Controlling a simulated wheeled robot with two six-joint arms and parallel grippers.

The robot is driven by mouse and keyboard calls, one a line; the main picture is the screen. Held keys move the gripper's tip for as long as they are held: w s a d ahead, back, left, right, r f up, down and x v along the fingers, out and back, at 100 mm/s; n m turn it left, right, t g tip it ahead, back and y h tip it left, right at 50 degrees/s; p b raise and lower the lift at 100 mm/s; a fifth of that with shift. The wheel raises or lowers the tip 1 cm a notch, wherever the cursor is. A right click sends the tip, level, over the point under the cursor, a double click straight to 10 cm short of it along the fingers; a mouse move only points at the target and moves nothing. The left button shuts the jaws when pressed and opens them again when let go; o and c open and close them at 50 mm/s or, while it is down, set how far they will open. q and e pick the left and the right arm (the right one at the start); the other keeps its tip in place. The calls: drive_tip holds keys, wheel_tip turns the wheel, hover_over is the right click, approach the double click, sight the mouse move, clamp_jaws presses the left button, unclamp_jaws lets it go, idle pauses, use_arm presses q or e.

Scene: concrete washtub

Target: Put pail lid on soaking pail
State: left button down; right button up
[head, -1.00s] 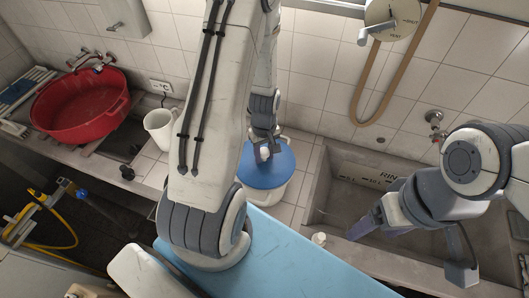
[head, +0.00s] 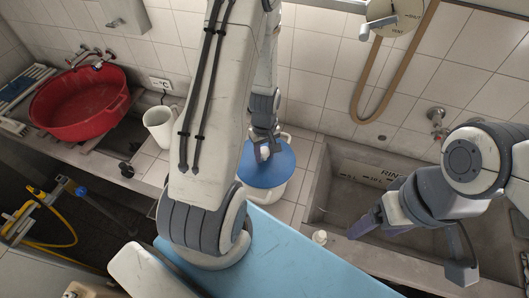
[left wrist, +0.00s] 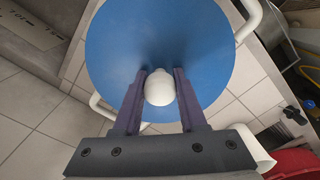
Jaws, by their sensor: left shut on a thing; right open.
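The blue round pail lid (head: 268,174) with its white knob (left wrist: 159,90) is over the top of the white soaking pail (head: 284,190). Whether the lid rests fully on the rim or sits slightly above it, I cannot tell. The pail's white handles (left wrist: 249,18) show at the lid's edge in the left wrist view. My left gripper (head: 264,152) is shut on the knob, one finger on each side; it fills the near part of the left wrist view (left wrist: 160,85). My right gripper (head: 408,256) is open and empty over the sink at the right.
A concrete sink (head: 335,190) lies right of the pail. A white jug (head: 158,126) and a red basin (head: 85,105) stand to the left. A light blue surface (head: 300,262) lies in front.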

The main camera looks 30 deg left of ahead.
sight(265, 150)
use_arm(q)
drive_tip(key=shift+c, duration=1.9)
unclamp_jaws()
wheel_tip(265, 150, up, 9)
drive_tip(key=shift+f+b, duration=0.1)
drive_tip(key=shift+b, duration=0.7)
drive_tip(key=shift+r, duration=0.8)
drive_tip(key=s+d+r+m+b, duration=0.1)
drive_tip(key=s+d+m+b, duration=0.1)
drive_tip(key=d+m, duration=0.35)
drive_tip(key=s+d+r+m+b, duration=0.1)
drive_tip(key=d+m+b, duration=0.15)
drive_tip(key=d, duration=0.55)
drive_tip(key=s+d+r+m+h+b, duration=0.1)
drive_tip(key=s+d+r+m+b, duration=0.1)
drive_tip(key=s+d+m, duration=0.7)
drive_tip(key=s+m, duration=0.2)
drive_tip(key=s, duration=0.1)
drive_tip(key=shift+s+d, duration=0.25)
drive_tip(key=shift+s, duration=0.1)
